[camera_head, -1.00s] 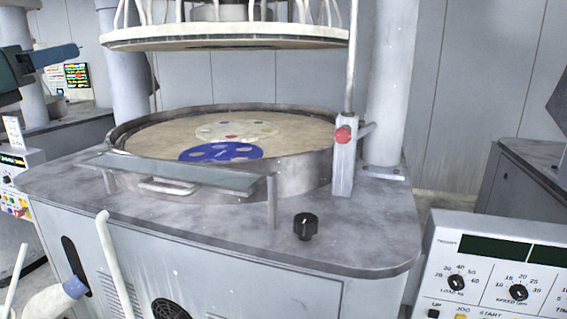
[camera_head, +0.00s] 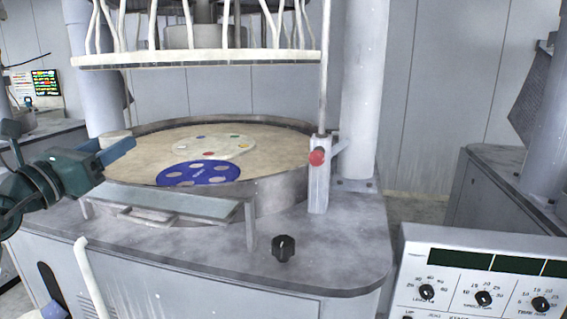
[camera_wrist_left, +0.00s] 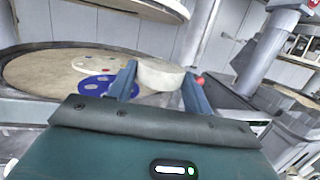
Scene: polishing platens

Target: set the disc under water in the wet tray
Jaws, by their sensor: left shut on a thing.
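My left gripper (camera_head: 118,152) comes in from the left in the head view, in front of the large round platen. In the left wrist view its two blue fingers (camera_wrist_left: 160,88) are shut on a thick cream disc (camera_wrist_left: 158,74), held above the machine's top. I cannot pick out a wet tray or any water surface in either view. My right gripper is not in view.
The tan platen (camera_head: 130,160) carries a blue holed carrier (camera_head: 198,173) and a pale carrier with coloured dots (camera_head: 214,147). A round plate (camera_head: 200,58) hangs above. A glass shelf (camera_head: 170,202), red-knobbed post (camera_head: 318,175) and black knob (camera_head: 283,248) stand at the front.

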